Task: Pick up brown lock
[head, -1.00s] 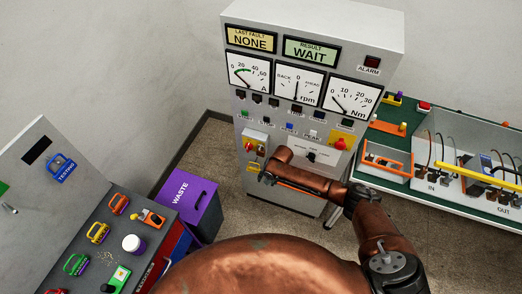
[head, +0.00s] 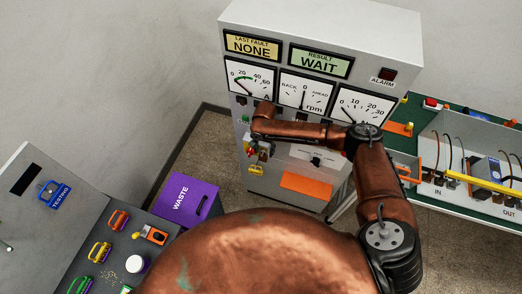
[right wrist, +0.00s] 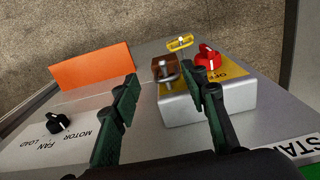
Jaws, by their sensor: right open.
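The brown lock (right wrist: 166,68) shows in the right wrist view as a small brown block with a metal part on top. In the head view my right gripper (head: 256,142) is at the left side of the cabinet front, and the lock cannot be made out clearly. My left gripper is not in view.
A yellow tag-like piece (right wrist: 180,43) is just beyond the lock. An orange plate (right wrist: 92,72) and a black selector knob (right wrist: 58,123) are on the cabinet front. The purple waste bin (head: 188,198) and a panel with several coloured locks stand at left.

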